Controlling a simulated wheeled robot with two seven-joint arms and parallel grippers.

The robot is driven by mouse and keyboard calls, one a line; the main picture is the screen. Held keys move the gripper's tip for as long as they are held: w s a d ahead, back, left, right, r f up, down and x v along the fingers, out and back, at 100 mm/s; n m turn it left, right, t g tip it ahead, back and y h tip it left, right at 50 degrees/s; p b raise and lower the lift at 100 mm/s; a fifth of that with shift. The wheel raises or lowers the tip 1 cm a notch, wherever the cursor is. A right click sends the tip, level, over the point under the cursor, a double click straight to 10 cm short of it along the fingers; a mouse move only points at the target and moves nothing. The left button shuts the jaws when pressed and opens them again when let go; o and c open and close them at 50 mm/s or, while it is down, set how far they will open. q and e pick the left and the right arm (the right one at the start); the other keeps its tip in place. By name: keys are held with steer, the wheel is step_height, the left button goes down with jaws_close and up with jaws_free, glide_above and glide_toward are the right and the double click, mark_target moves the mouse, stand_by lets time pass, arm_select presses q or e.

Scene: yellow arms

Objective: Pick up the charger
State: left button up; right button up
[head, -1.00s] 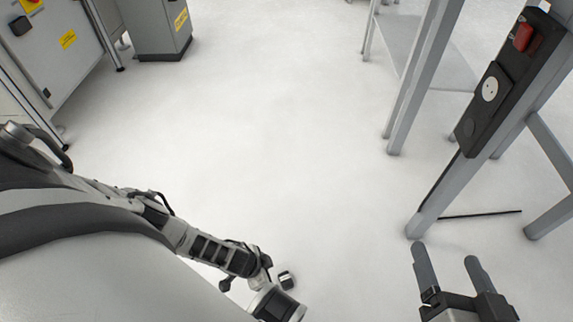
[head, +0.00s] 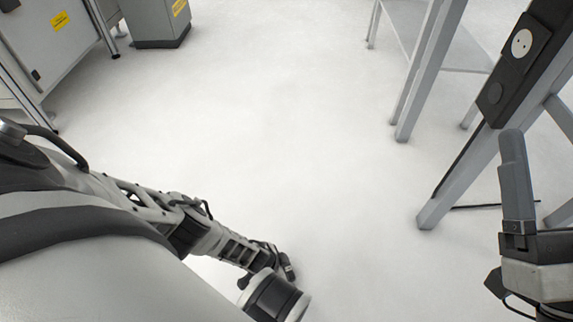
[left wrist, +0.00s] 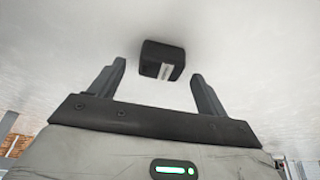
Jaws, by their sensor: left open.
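The charger (left wrist: 162,62) is a small dark block with a white label. It is in the upper middle of the left wrist view, against a pale surface like the floor. My left gripper (left wrist: 158,71) is open, one finger on each side of the charger's line, with visible gaps between. I cannot tell how far the charger lies beyond the fingertips. In the head view my left arm reaches down to the lower middle; I cannot make out its fingers or the charger there. My right gripper (head: 512,150) is at the right edge, with one finger clearly showing, pointing up.
A grey metal frame (head: 470,165) stands at the right, carrying a black strip (head: 499,92) with a white socket (head: 521,43). My right gripper appears close in front of it. Grey cabinets (head: 155,22) stand at the back left. The middle floor is clear.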

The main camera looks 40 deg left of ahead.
arm_select(q)
steer(key=shift+w+d+f, duration=0.15)
steer(key=shift+w+f, duration=0.05)
steer(key=shift+f, duration=0.35)
steer(key=c, duration=1.2)
arm_select(e)
steer(key=r+n+y, duration=0.1)
steer(key=s+n+y, duration=0.1)
steer(key=n, duration=0.1)
steer(key=shift+a+r+g+y, duration=0.15)
steer(key=shift+r+g+y, duration=0.15)
steer(key=shift+r+y, duration=0.1)
